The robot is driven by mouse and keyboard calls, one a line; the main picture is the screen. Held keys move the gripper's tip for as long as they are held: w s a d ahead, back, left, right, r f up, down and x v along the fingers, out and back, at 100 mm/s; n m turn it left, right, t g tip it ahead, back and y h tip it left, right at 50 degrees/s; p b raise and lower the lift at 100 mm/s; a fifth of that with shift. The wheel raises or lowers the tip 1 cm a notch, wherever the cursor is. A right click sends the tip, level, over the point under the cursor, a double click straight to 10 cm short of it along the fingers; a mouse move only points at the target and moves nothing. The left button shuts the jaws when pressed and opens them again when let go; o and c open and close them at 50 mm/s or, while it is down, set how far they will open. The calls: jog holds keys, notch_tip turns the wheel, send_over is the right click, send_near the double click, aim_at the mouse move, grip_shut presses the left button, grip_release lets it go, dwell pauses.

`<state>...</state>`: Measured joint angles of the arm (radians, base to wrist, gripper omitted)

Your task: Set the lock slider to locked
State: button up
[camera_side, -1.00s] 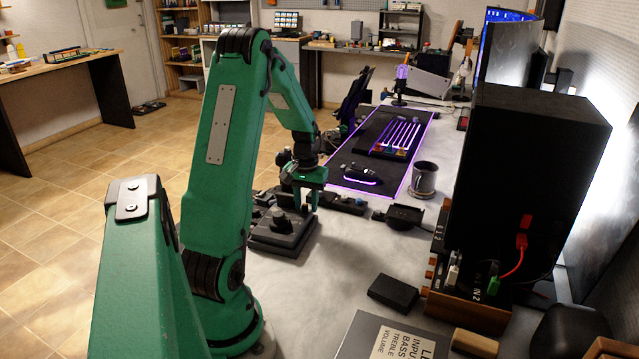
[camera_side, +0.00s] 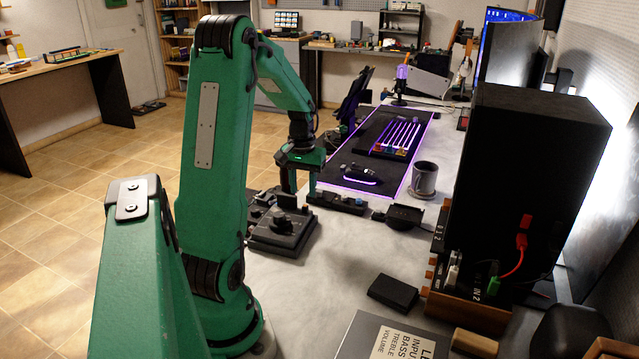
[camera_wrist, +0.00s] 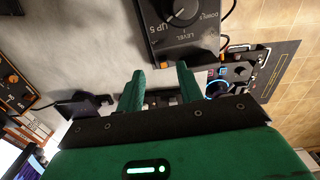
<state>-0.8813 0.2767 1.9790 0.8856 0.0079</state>
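My gripper (camera_side: 301,180) is open, with its two green fingers apart and pointing down. In the side view it hangs over the near edge of a low dark control strip (camera_side: 338,203). In the wrist view my gripper (camera_wrist: 160,88) shows a pale and dark piece of equipment between its fingers, partly hidden by the gripper body. I cannot make out the lock slider or its setting in either view. Nothing is seen held between the fingers.
A dark control box (camera_side: 285,232) stands nearer; its large knob and "LEVEL" lettering show in the wrist view (camera_wrist: 190,48). A panel with a blue-lit ring (camera_wrist: 262,78) lies to the right there. A mug (camera_side: 424,178) and a black holder (camera_side: 399,216) stand beyond, on the right.

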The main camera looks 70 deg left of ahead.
jog(key=d+r+m+t, duration=0.1)
jog(key=d+r+m, duration=0.1)
jog(key=d+r, duration=0.2)
jog(key=w+d+r+m+t, duration=0.1)
jog(key=d+r, duration=0.3)
jog(key=d, duration=0.7)
jog(key=d+r+m+t+y, duration=0.1)
jog(key=d+r+m, duration=0.2)
jog(key=d, duration=0.4)
jog(key=shift+w+d+r+m, duration=0.3)
jog(key=shift+w+r, duration=0.1)
jog(key=shift+r, duration=0.2)
jog(key=shift+t, duration=0.3)
jog(key=s+d+r+m+t+h, duration=0.1)
jog(key=s+d+m+t, duration=0.1)
jog(key=s+d, duration=0.3)
jog(key=d+m, duration=0.1)
jog(key=d, duration=0.2)
jog(key=shift+d, duration=0.25)
